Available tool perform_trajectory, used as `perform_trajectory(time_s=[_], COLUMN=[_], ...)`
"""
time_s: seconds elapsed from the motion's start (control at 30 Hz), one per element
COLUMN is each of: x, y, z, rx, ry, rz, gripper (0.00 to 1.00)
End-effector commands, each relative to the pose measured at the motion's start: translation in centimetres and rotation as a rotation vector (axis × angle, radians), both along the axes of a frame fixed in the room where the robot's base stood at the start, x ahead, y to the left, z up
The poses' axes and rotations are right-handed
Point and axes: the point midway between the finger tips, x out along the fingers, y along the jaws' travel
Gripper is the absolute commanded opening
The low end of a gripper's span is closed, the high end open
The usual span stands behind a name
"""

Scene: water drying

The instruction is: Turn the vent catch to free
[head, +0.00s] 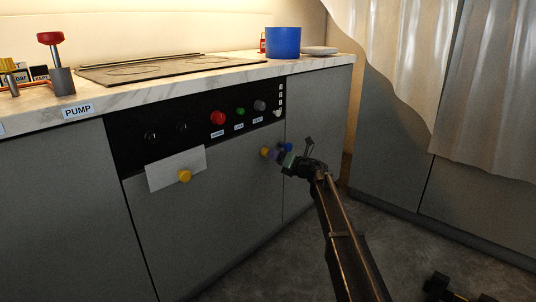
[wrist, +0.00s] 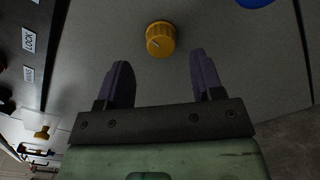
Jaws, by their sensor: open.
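A ridged yellow knob (wrist: 160,39) with a pale pointer line is on the grey cabinet front. It also shows in the head view (head: 265,152), just left of my gripper. No label on it is readable, so I cannot tell for sure that it is the vent catch. My gripper (wrist: 158,60) is open and empty, with its two purple fingers pointing at the knob. The knob lies just beyond the fingertips, roughly between them, with no visible contact. In the head view my gripper (head: 278,155) is close to the cabinet front.
A blue knob (head: 286,147) is close by on the right. A second yellow knob (head: 184,176) sits by a white sheet (head: 176,169) on the left. The black panel (head: 198,122) above carries red, green and grey buttons. The floor (head: 270,260) below is clear.

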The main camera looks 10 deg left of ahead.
Motion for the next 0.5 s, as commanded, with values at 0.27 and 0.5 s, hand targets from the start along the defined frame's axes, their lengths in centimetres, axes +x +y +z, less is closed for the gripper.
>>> perform_trajectory(time_s=[0.27, 0.5], x=[3.1, 3.3], y=[4.0, 4.3], z=[0.0, 0.0], rx=[0.001, 0.002], ry=[0.000, 0.001], rz=[0.001, -0.001], gripper=[0.61, 0.61])
